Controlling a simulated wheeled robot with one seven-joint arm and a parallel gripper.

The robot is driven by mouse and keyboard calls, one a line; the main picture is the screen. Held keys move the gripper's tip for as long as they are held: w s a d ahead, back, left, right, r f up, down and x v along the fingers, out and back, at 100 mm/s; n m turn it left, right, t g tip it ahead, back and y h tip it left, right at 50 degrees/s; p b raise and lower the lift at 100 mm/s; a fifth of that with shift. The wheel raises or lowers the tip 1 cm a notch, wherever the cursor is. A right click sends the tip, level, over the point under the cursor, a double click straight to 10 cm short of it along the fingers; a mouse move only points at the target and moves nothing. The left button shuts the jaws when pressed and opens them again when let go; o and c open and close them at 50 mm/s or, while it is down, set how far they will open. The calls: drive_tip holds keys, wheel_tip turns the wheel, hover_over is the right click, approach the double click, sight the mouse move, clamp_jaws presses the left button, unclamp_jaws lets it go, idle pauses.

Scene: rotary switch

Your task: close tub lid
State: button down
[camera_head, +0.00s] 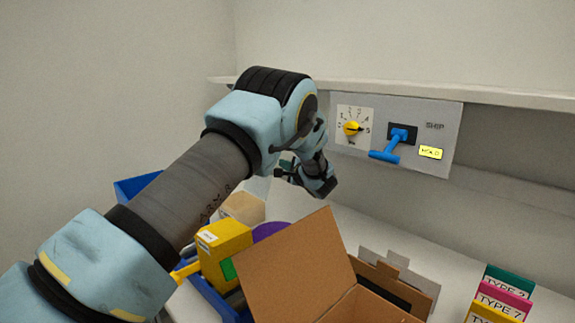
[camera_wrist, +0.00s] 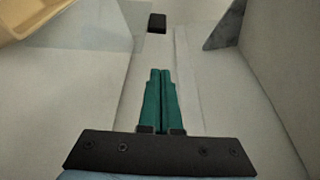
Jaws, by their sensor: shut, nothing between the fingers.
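My gripper (camera_head: 285,165) is at the end of my arm, in front of the wall and left of the switch panel. In the wrist view its green fingers (camera_wrist: 161,73) are together with nothing between them. A pale, see-through panel (camera_wrist: 85,75), possibly the tub lid, shows to the left of the fingers. A small black block (camera_wrist: 157,22) lies beyond the fingertips, apart from them. In the head view a pale, see-through sheet (camera_head: 257,188) shows below my gripper. I cannot tell whether the lid is open or shut; my arm hides part of that area.
A panel (camera_head: 448,150) with a yellow knob (camera_head: 352,128) and blue handle (camera_head: 385,155) is on the wall under a shelf (camera_head: 440,95). An open cardboard box (camera_head: 290,270), yellow box (camera_head: 222,245), blue bin (camera_head: 205,292) and colored cards (camera_head: 500,300) crowd the counter.

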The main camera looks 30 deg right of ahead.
drive_tip(key=w+a+p, duration=0.2)
drive_tip(key=w+a, duration=0.1)
drive_tip(key=shift+w+a+r, duration=0.1)
drive_tip(key=shift+w+r, duration=0.1)
drive_tip(key=shift+r, duration=0.2)
drive_tip(key=shift+a, duration=0.15)
idle(0.5)
drive_tip(key=shift+s+a+r+n+t+b, duration=0.1)
drive_tip(key=shift+a+n+t+b, duration=0.05)
drive_tip(key=shift+a+n+b, duration=0.2)
drive_tip(key=shift+s+a+r+n+t+b, duration=0.1)
drive_tip(key=shift+a+n+t+b, duration=0.05)
drive_tip(key=shift+a+n+b, duration=0.2)
drive_tip(key=s+a+f+n+t+b, duration=0.2)
drive_tip(key=a+n+t+b, duration=0.1)
drive_tip(key=a+n+b, duration=0.6)
drive_tip(key=shift+a+n+b, duration=0.3)
drive_tip(key=shift+a+b, duration=1)
drive_tip(key=shift+b, duration=0.15)
drive_tip(key=shift+s+f, duration=0.1)
drive_tip(key=shift+s, duration=0.05)
